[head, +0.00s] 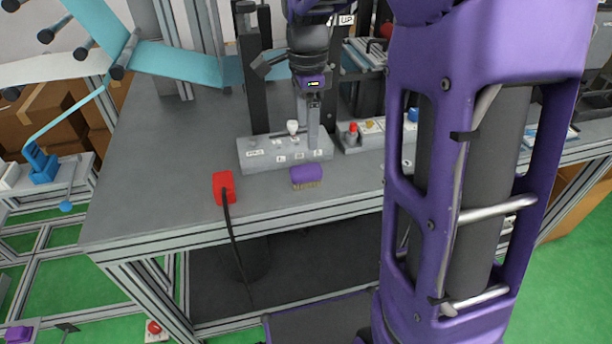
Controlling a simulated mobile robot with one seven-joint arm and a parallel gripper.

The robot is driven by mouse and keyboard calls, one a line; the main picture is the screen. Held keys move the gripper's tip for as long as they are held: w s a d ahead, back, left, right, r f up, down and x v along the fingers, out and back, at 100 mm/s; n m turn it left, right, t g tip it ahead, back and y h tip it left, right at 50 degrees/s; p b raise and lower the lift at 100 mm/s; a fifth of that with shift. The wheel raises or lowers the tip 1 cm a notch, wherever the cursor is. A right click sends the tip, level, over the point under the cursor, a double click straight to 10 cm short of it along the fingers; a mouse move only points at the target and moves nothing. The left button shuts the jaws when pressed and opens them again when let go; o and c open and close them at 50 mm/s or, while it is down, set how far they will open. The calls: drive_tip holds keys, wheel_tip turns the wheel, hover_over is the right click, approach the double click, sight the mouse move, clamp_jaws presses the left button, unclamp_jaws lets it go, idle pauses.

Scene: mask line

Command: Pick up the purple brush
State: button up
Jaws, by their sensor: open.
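The purple brush (306,174) lies on the grey table (140,190) near its front edge, with its tan bristles facing the front. It sits just in front of a light grey control block. My gripper (312,142) points down from above, behind and slightly above the brush in the picture. It is open and apart from the brush, with nothing held. One grey finger shows clearly; the other is hard to make out.
The control block (258,158) with small knobs stands close behind the brush. A red box (223,186) with a black cable is to the left. Another button panel (368,134) is to the right. My purple column hides the table's right part. The table's left side is clear.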

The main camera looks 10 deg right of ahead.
hover_over(306, 168)
drive_tip(key=f, duration=0.4)
drive_tip(key=f+b, duration=0.1)
drive_tip(key=f, duration=0.1)
drive_tip(key=shift+w+d+f, duration=0.1)
drive_tip(key=shift+w+d, duration=0.1)
drive_tip(key=shift+w, duration=0.05)
drive_tip(key=f, duration=0.3)
drive_tip(key=f+b, duration=0.1)
drive_tip(key=f, duration=0.1)
drive_tip(key=shift+s+a+f, duration=0.1)
drive_tip(key=shift+s+a, duration=0.1)
drive_tip(key=shift+s, duration=0.1)
clamp_jaws()
